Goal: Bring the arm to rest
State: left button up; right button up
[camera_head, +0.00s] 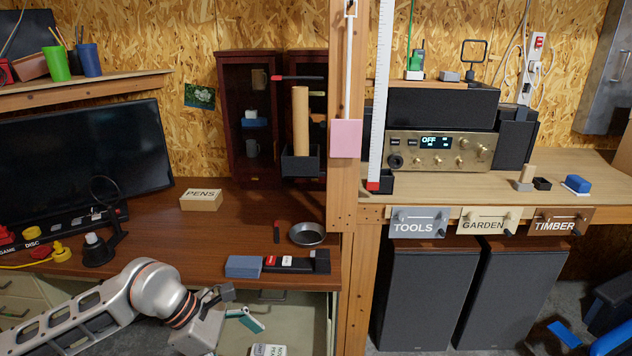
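My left arm comes in from the lower left. Its gripper (231,301) hangs in front of the desk's front edge, over an open drawer (312,318). One dark finger shows clearly; the other is hard to make out. A small teal and white thing (248,319) shows right beside the fingers. I cannot tell whether it is held or lies in the drawer behind them. My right gripper is not in view.
The brown desk (200,236) above the gripper holds a PENS box (201,200), a metal bowl (307,234), a blue block (243,266) and a dark tray (297,262). A wooden post (343,200) stands to the right. A white box (268,350) lies in the drawer.

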pick_arm(q)
jog(key=s+d+r+n+t+h+b, duration=0.1)
jog(key=s+d+r+n+t+h, duration=0.1)
jog(key=d+r+n+h, duration=0.35)
jog(key=s+d+r+n+t+h, duration=0.2)
jog(key=d+n+h, duration=0.4)
jog(key=d+n, duration=0.25)
jog(key=w+a+f+n+t+y+b, duration=0.3)
jog(key=a+f+n+t+y, duration=0.95)
jog(key=n, duration=1.35)
jog(key=s+a+f+n+g+y, duration=0.1)
jog(key=s+a+f+n+g, duration=0.2)
jog(key=f, duration=0.6)
jog(key=s+a+f+n+g+y, duration=0.2)
jog(key=s+a+f+n, duration=0.3)
jog(key=s+f, duration=0.4)
jog(key=shift+a+f+n+g+y+p, duration=0.3)
jog(key=shift+a+f+n+g+p, duration=0.15)
jog(key=shift+n+g, duration=0.4)
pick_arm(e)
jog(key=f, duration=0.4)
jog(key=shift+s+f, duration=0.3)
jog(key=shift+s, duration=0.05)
